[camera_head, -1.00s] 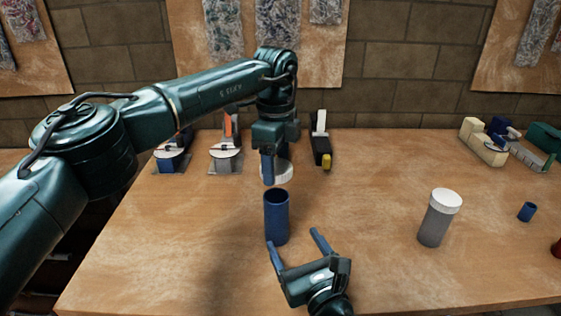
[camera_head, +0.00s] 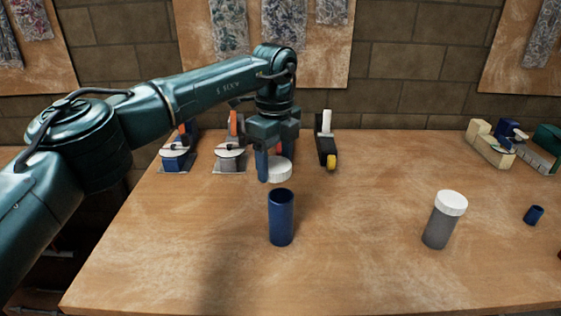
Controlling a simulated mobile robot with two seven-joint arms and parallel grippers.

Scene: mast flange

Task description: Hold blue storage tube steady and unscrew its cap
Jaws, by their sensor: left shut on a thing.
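The blue storage tube (camera_head: 281,220) stands upright on the table in the middle of the head view, with its top open and no cap on it. My left gripper (camera_head: 277,172) is behind the tube, pointing down, with its blue fingers on either side of a white cap (camera_head: 281,170). It is shut on this cap. Whether the cap touches the table is hard to tell. My right gripper is not in view.
Several toggle clamps stand along the back, including a black one (camera_head: 326,148). The front of the table is clear.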

